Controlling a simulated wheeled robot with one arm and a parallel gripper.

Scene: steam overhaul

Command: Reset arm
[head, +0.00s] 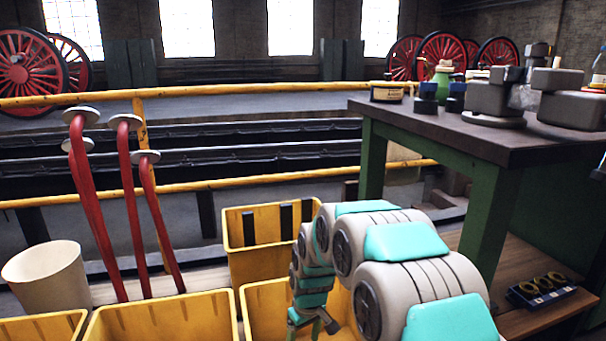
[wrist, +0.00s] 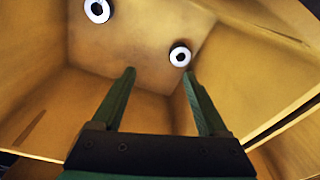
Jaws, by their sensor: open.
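My gripper (wrist: 159,75) is open in the wrist view, with its two green fingers apart and nothing between them. It points down into a yellow bin (wrist: 240,85). Two small white rings with dark centres lie on the bin's floor. One ring (wrist: 173,51) is just beyond the right fingertip, and the other ring (wrist: 88,8) is at the top left. In the head view my arm bends down into the middle front yellow bin (head: 262,300). The bin's rim hides the fingertips there.
Other yellow bins stand behind (head: 258,262) and to the left (head: 160,322). Red levers (head: 135,210) and a cream bucket (head: 48,278) stand at left. A green-legged workbench (head: 440,130) with bottles and grey parts is at right. A yellow railing (head: 230,90) runs behind.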

